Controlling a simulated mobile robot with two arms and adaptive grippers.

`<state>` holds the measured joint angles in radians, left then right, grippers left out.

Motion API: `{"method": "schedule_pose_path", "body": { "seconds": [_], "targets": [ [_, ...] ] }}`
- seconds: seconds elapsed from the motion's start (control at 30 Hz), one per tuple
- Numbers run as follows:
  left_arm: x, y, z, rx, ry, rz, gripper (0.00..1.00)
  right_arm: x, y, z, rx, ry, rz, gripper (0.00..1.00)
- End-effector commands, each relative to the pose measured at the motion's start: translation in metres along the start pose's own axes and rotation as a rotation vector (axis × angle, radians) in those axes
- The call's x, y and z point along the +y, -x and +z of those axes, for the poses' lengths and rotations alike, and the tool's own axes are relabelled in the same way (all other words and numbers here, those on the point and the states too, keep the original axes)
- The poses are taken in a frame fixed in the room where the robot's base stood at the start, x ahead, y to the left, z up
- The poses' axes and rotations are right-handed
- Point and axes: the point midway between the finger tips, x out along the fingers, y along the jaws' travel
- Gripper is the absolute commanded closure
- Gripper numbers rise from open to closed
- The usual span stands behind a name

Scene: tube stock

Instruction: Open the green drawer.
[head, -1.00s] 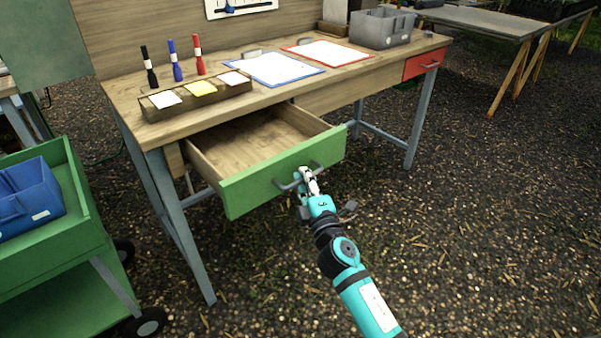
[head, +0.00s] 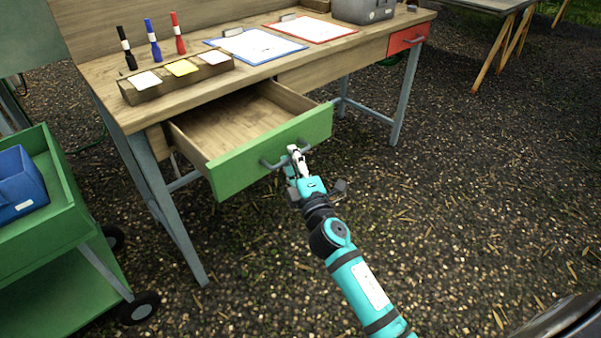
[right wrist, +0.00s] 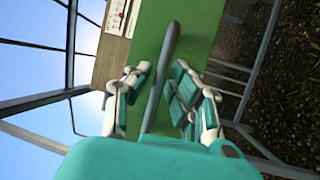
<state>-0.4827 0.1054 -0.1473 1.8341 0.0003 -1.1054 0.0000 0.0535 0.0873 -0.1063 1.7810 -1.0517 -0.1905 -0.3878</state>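The green drawer (head: 240,170) under the workbench stands pulled well out, and its wooden inside looks empty. Its grey bar handle (head: 268,165) is on the green front. My right gripper (head: 296,160) is at the handle's right part. In the right wrist view the handle (right wrist: 171,45) runs between the two fingers of my right gripper (right wrist: 163,85), with narrow gaps visible beside it, so the fingers look parted around it. The fingertips reach close to the green front. My left gripper is not in view.
The workbench (head: 255,85) carries markers, a wooden note holder (head: 170,88), two clipboards and a grey bin (head: 365,8). A red drawer (head: 408,38) is shut at the right. A green cart (head: 60,230) stands at left. The gravel at right is clear.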

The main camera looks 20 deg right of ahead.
Motion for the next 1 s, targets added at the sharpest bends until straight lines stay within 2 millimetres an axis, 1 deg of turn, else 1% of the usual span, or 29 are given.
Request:
{"method": "schedule_pose_path", "body": {
  "seconds": [0.3, 0.4, 0.5, 0.6, 0.7, 1.0],
  "targets": [
    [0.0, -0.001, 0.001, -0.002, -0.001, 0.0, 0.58, -0.002, 0.066, 0.0, -0.002, -0.004, -0.005, 0.79],
    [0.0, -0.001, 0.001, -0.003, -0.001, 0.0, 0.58, -0.001, 0.085, 0.0, -0.003, -0.002, -0.004, 0.79],
    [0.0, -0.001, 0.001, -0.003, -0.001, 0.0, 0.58, -0.001, 0.099, 0.0, -0.003, -0.002, -0.003, 0.79],
    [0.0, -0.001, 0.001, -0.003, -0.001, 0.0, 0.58, 0.0, 0.107, 0.0, -0.001, -0.002, -0.001, 0.79],
    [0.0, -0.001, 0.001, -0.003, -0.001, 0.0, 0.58, 0.0, 0.111, 0.0, 0.0, 0.001, -0.001, 0.79],
    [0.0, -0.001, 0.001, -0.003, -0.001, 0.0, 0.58, 0.0, 0.112, 0.0, 0.001, 0.002, 0.0, 0.79]
  ]
}}
